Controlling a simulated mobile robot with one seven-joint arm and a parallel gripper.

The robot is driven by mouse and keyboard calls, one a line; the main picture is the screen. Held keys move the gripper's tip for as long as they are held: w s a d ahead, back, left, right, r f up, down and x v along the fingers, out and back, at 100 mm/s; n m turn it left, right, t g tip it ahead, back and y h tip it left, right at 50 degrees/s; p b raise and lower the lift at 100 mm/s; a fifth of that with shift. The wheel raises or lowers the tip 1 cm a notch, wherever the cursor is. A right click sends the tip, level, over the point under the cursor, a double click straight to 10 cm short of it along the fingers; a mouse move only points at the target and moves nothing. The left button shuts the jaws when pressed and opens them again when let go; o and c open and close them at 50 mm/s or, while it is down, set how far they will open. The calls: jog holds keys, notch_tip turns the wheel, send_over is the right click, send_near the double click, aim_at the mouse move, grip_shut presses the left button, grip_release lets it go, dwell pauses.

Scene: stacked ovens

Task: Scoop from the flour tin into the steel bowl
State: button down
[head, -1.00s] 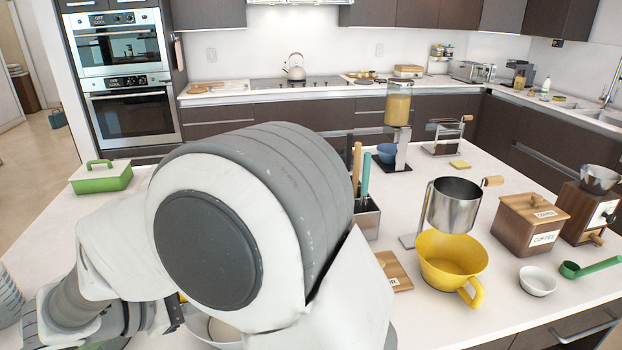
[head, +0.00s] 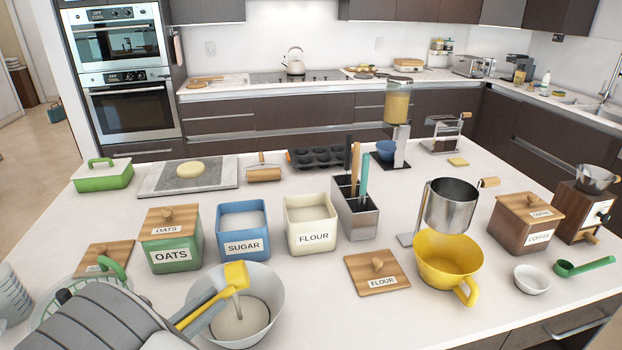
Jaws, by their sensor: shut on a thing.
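The yellow scoop (head: 236,275) is tilted over the steel bowl (head: 272,290), with a pale stream falling from it. Pale powder lies in the bowl's bottom. My gripper (head: 198,314) is at the lower left, shut on the scoop's handle and partly hidden by my arm. The cream flour tin (head: 313,239) stands open behind and right of the bowl, with white flour inside. Its wooden lid (head: 362,276), labelled FLOUR, lies flat on the counter to the right.
The open blue sugar tin (head: 244,246) and lidded green oats tin (head: 173,254) stand left of the flour tin. A steel utensil holder (head: 358,219) is behind right. A colander (head: 65,300) is at the left.

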jog(key=shift+a+f+n+t+h, duration=0.2)
jog(key=shift+f+n+t+h, duration=0.25)
jog(key=shift+n+t, duration=0.4)
jog(key=shift+s, duration=0.1)
dwell(0.9)
